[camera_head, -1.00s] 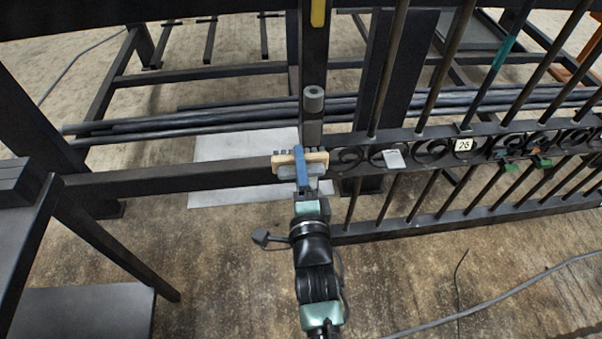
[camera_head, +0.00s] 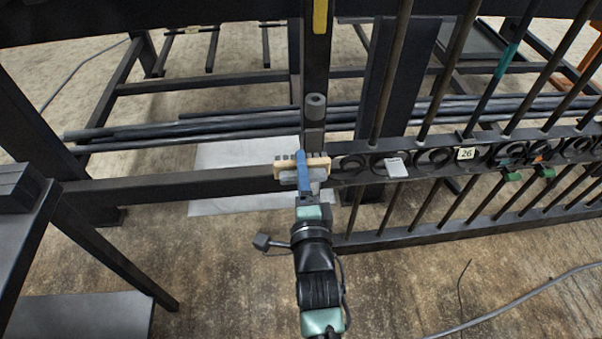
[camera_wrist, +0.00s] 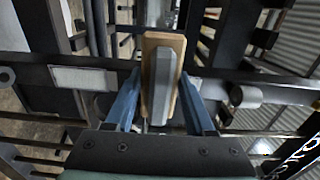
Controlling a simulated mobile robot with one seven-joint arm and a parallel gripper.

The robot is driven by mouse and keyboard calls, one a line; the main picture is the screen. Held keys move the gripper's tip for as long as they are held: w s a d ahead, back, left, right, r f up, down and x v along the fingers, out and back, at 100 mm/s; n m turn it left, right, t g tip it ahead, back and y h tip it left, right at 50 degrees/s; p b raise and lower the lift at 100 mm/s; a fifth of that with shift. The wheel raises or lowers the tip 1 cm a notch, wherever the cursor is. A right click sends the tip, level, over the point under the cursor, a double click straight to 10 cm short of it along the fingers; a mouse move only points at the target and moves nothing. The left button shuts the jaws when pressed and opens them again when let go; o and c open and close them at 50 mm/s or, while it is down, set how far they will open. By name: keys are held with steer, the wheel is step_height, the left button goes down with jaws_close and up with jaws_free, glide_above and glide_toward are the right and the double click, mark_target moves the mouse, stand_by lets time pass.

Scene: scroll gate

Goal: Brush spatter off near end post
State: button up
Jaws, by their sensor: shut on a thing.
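A wooden-backed brush (camera_head: 318,164) with a grey grip block is held in my gripper (camera_head: 304,178). In the wrist view the brush (camera_wrist: 150,45) stands between the blue fingers of my gripper (camera_wrist: 160,100), which are shut on its grey block. In the head view the brush lies across the near end post (camera_head: 315,60) of the gate, at the height of the scroll band. I cannot tell whether the bristles touch the post. The post's face behind the brush is hidden, and no spatter can be made out.
The gate's scroll band (camera_head: 430,160) and bars run off to the right, with a "26" tag (camera_head: 466,153) and green clamps (camera_head: 513,176). A grey cylinder (camera_head: 316,106) is on the post above the brush. A dark bench stands at the left. Long rods lie behind.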

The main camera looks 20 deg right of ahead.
steer(key=shift+w+d+b, duration=0.15)
steer(key=shift+w+b, duration=0.55)
steer(key=shift+b, duration=0.5)
